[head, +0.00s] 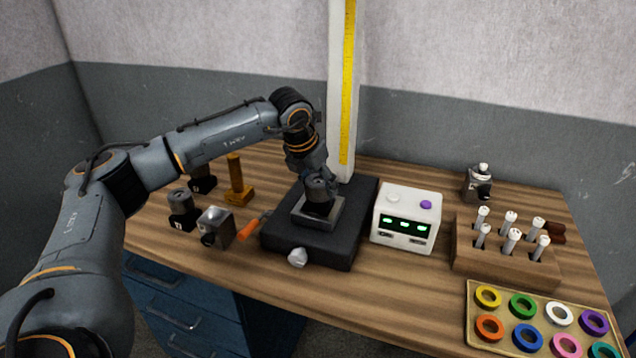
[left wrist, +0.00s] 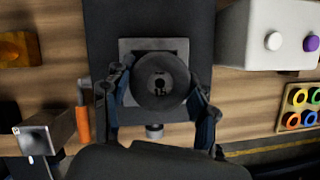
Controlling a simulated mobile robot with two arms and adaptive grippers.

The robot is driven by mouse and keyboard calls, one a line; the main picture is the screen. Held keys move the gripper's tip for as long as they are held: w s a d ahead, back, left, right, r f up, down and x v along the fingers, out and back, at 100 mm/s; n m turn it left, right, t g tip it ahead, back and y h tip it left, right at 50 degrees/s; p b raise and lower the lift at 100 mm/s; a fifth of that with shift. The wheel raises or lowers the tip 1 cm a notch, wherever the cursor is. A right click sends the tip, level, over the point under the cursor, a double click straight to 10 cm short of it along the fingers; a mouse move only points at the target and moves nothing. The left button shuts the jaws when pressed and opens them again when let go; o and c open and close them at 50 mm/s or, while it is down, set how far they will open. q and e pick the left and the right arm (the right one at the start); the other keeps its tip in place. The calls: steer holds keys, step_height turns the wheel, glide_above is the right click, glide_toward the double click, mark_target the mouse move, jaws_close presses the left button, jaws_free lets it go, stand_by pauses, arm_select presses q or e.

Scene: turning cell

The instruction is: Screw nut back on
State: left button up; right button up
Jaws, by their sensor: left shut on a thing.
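My left gripper (head: 318,206) points down over the square grey metal plate (head: 328,216) on the black base (head: 290,243). In the left wrist view, the two fingers of my left gripper (left wrist: 160,88) are shut on the sides of a round dark nut (left wrist: 160,96) with a small hole in its middle. The nut lies over the middle of the grey plate (left wrist: 181,48). I cannot tell how its thread sits underneath. My right gripper is in neither view.
A pale knob (head: 297,257) sticks out of the base's front. A white box with green displays (head: 406,219) stands close on the right, an orange-handled tool (head: 248,231) on the left. A tube rack (head: 500,265) and ring tray (head: 470,318) stand farther right.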

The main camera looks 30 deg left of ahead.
arm_select(q)
steer(key=o, duration=1.3)
steer(key=shift+o, duration=0.2)
steer(key=v, duration=1.2)
